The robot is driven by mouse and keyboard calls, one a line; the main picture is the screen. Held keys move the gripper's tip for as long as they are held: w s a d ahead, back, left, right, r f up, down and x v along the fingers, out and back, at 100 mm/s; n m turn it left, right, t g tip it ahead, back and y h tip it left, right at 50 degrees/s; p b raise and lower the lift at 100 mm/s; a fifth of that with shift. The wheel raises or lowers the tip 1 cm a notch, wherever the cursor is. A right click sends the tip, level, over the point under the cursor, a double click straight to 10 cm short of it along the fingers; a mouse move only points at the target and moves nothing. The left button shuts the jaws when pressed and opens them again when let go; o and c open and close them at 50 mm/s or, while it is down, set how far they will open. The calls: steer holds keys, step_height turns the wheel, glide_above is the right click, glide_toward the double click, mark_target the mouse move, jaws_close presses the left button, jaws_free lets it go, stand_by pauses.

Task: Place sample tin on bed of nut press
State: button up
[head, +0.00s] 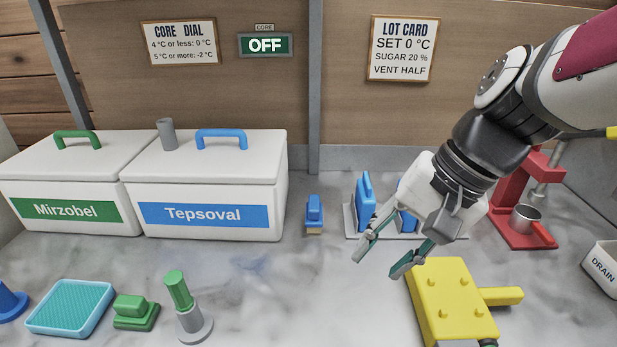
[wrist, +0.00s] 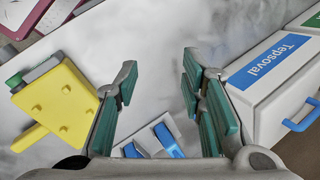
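The red nut press (head: 514,190) stands at the right, behind my arm, which hides part of it. A small grey metal tin (head: 526,217) with an orange-red handle or strip beside it appears to stand upright on the press's red base; I take it for the sample tin. I cannot tell exactly how it rests on the bed. My gripper (head: 386,257) is open and empty above the counter, to the left of the press and apart from the tin. In the wrist view its two green-padded fingers (wrist: 160,95) are wide apart with bare counter between them. Neither tin nor press is clear there.
A yellow block with pegs (head: 452,300) lies just right of and below my gripper. Blue-handled pieces (head: 365,202) stand on a pale tray behind it. White crates Mirzobel (head: 65,185) and Tepsoval (head: 205,190) stand at the left. A DRAIN box (head: 602,268) is far right.

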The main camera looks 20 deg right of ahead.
steer(key=s+r+n+h, duration=0.1)
steer(key=s+n+h, duration=0.3)
steer(key=s+n, duration=0.2)
steer(key=shift+s+n+t, duration=0.35)
steer(key=shift+n+t, duration=0.05)
steer(key=shift+n, duration=0.8)
steer(key=shift+a, duration=0.1)
